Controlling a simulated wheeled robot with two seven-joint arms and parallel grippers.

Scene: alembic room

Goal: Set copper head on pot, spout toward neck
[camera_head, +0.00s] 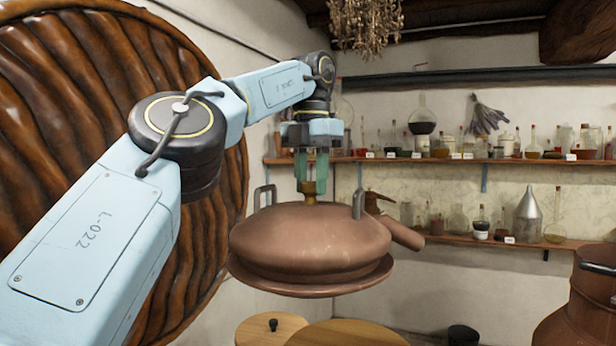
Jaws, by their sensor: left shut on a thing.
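The copper head (312,240) is a wide, flattened dome with a flared lower rim and two upright grey handles. It hangs level in mid-view. Its short spout (402,232) points right and slightly toward me. My left gripper (311,188) points down from above and is shut on the brass knob at the top of the head. A large copper vessel (580,312) with a dark handle stands at the lower right, cut off by the frame edge; I cannot tell whether it is the pot. I cannot make out the neck. My right gripper is out of view.
Round wooden tops (348,335) stand below the head, one with a small dark knob (272,325). Wall shelves (450,160) hold several flasks and bottles behind. A large ribbed brown round object (60,60) fills the left. Open air separates head and right vessel.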

